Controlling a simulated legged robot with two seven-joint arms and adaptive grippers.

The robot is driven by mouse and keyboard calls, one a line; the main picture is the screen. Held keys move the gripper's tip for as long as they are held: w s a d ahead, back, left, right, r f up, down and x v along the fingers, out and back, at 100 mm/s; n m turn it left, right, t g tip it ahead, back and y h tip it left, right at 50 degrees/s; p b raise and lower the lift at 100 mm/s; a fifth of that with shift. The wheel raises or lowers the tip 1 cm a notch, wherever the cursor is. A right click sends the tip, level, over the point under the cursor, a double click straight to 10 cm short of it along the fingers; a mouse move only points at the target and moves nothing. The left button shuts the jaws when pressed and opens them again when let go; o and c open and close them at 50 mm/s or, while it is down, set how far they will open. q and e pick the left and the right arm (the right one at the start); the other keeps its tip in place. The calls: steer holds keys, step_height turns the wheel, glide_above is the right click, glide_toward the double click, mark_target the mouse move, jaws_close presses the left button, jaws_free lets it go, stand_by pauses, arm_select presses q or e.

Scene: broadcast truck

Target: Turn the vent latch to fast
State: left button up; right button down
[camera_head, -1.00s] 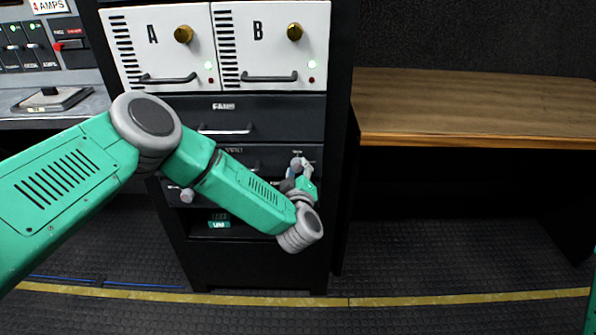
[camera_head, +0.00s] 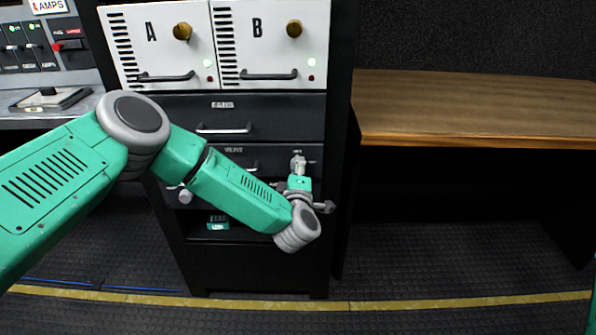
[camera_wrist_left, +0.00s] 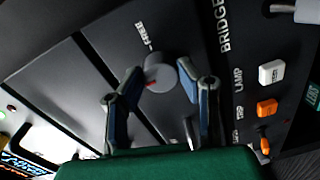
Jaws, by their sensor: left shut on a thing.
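My left gripper (camera_head: 298,162) is at the right part of this panel, by small white labels. In the left wrist view, a grey round latch knob (camera_wrist_left: 164,77) with a red mark sits between the fingertips of my left gripper (camera_wrist_left: 158,70), which is shut on it. The gripper hides most of the latch in the head view. A small label (camera_wrist_left: 142,36) is beside the knob, too blurred to read. My right gripper is not in view.
White units A (camera_head: 160,50) and B (camera_head: 270,45) with brass knobs are above. A wooden desk (camera_head: 470,115) stands right of the rack. Lamp buttons (camera_wrist_left: 270,72) are close to the gripper in the wrist view. Floor in front is clear.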

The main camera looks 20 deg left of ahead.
arm_select(q)
steer(key=shift+f, duration=0.2)
steer(key=o, duration=0.9)
steer(key=shift+o, duration=1.2)
steer(key=shift+r, duration=0.1)
steer(key=v, duration=1.2)
